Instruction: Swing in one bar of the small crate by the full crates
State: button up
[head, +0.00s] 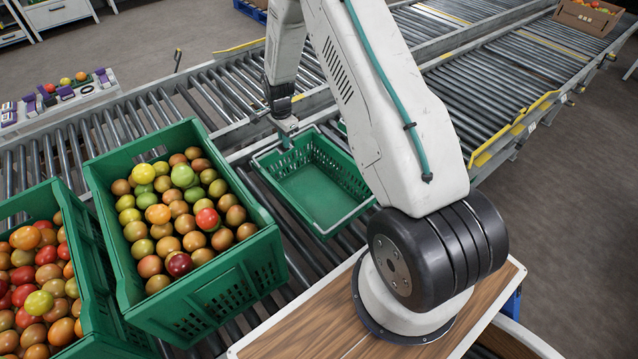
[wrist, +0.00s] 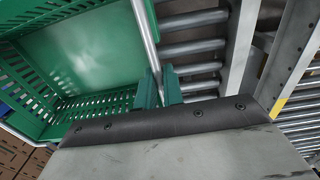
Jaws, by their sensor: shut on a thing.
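The small crate (head: 318,192) is green, low and empty, and stands on the rollers right of the full crates. A pale metal bar runs along its rim. In the wrist view the bar (wrist: 146,30) runs along the crate's edge and down between my fingers. My gripper (head: 287,140) is at the crate's far left corner. In the wrist view my gripper (wrist: 160,88) has its two green fingers shut on the bar. The small crate's inside (wrist: 85,55) shows bare at left there. My arm hides the crate's right side in the head view.
Two full green crates, the nearer-middle crate (head: 235,275) and the left crate (head: 95,275), hold tomatoes. Roller conveyors (head: 490,90) stretch behind and right. A cardboard box (head: 585,18) stands far right. A wooden board (head: 310,325) lies under my arm's base.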

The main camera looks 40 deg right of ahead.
jog(key=shift+r, duration=0.15)
jog(key=shift+s+r, duration=0.3)
dwell(0.3)
jog(key=shift+r, duration=0.1)
jog(key=shift+s+r, duration=0.2)
jog(key=shift+r, duration=0.05)
dwell(0.3)
jog(key=shift+s+r, duration=0.1)
jog(key=shift+s, duration=0.1)
